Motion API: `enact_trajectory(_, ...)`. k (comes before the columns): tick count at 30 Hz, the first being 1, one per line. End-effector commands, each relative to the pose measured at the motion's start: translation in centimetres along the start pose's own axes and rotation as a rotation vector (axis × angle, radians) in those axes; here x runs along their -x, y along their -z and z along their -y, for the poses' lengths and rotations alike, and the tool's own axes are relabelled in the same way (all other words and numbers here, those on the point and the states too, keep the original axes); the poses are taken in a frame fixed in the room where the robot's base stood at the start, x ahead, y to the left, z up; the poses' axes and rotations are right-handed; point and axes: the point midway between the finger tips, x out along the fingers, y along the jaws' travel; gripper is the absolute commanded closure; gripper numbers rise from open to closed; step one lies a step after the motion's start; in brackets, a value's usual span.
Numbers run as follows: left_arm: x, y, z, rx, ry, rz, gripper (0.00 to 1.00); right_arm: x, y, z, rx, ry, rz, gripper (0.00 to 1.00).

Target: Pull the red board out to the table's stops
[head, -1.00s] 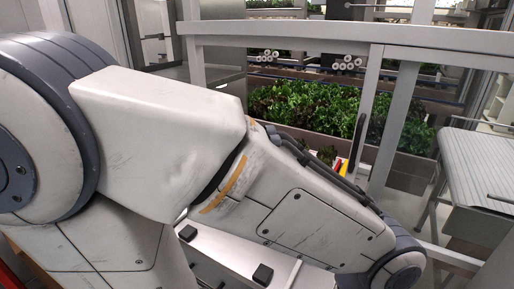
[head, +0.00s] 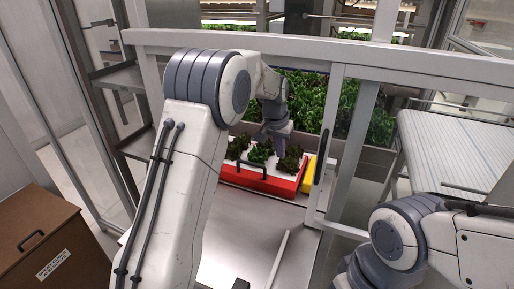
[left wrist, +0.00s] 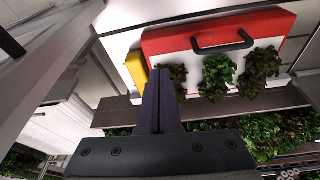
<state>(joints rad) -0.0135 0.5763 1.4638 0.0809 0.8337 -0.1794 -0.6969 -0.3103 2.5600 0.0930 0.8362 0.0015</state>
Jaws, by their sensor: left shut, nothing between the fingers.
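The red board (head: 230,175) has a red front, a white top and a black handle (head: 266,164). Lettuce plants (head: 260,153) stand in its top. It lies at the window opening, at the far end of the metal table (head: 246,240). The left wrist view also shows the red board (left wrist: 175,42), its handle (left wrist: 222,46) and its plants. My left gripper (head: 279,142) is over the board's plants, its tips partly hidden. In the left wrist view the gripper (left wrist: 160,75) is shut and empty, to the left of the handle and apart from it. My right gripper is not in view.
A yellow piece (head: 309,174) stands right of the red board. A frame post (head: 327,140) rises beside it. A black block (head: 241,284) shows at the table's near end. A brown box (head: 37,240) stands at left, a ribbed white table (head: 455,150) at right.

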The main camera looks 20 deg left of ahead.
Motion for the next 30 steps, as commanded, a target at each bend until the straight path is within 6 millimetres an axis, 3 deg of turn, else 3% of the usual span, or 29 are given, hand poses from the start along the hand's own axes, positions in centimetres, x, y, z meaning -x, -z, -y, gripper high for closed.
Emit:
enact_trajectory(1, -0.4, 1.9, 3.0, 0.032, 0.014, -0.012, 1.00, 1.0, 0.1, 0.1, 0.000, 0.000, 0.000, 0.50)
enact_trajectory(3, -1.2, 3.5, 6.1, 0.058, 0.028, -0.029, 1.00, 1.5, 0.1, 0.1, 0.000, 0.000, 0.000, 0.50)
enact_trajectory(6, -2.0, 4.8, 9.4, 0.084, 0.044, -0.046, 1.00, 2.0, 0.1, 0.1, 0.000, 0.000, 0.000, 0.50)
enact_trajectory(9, -2.5, 5.5, 11.4, 0.099, 0.054, -0.058, 1.00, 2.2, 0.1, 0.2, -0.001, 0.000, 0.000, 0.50)
enact_trajectory(16, -4.5, 5.8, 12.3, 0.104, 0.057, -0.060, 1.00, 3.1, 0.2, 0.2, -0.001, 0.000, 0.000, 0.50)
enact_trajectory(30, -12.7, 6.2, 12.6, 0.103, 0.057, -0.060, 1.00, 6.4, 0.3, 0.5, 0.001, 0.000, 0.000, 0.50)
